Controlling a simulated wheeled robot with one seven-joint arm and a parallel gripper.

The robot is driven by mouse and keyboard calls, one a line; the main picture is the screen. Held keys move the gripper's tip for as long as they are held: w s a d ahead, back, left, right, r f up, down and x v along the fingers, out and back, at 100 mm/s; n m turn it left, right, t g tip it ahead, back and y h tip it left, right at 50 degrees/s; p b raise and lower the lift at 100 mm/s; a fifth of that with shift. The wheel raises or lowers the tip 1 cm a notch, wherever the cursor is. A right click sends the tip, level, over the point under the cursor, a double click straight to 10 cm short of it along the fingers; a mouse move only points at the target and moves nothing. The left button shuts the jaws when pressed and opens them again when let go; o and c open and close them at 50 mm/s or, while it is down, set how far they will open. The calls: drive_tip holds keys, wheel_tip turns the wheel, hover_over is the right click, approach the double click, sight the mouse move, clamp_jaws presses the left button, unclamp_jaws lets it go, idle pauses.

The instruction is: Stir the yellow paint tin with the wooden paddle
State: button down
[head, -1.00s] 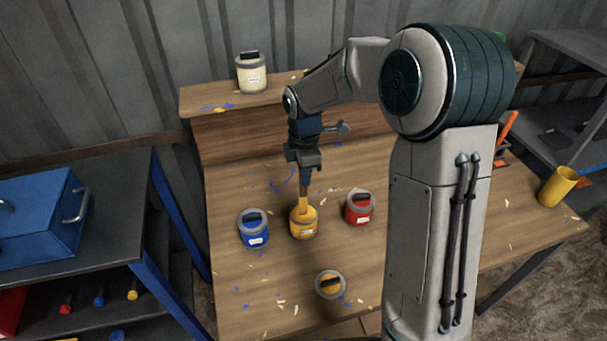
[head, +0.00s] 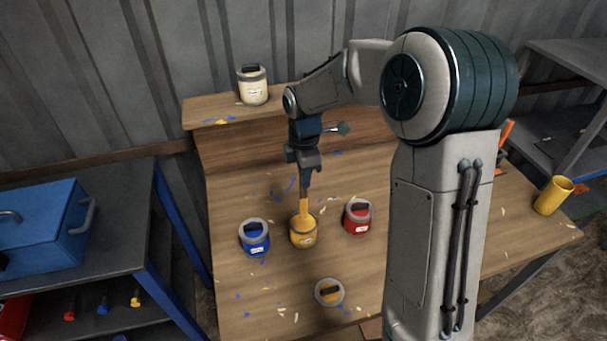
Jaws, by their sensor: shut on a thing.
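The yellow paint tin (head: 303,237) stands open on the wooden bench between a blue tin and a red tin. The wooden paddle (head: 304,206) is upright, its yellow-coated lower part reaching down into the yellow tin's mouth; its tip is hidden inside. My gripper (head: 304,180) is above the tin, pointing down, shut on the paddle's upper end. A round lid with a yellow patch and dark handle (head: 329,292) lies on the bench in front of the tin.
The blue tin (head: 255,239) and red tin (head: 358,217) stand close on either side. A cream tin (head: 252,86) sits on the raised back shelf (head: 208,108). A yellow cup (head: 553,195) stands at the bench's right. Paint flecks and chips dot the bench.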

drive_tip(key=shift+r+p, duration=2.05)
drive_tip(key=shift+r, duration=0.55)
drive_tip(key=shift+f, duration=0.1)
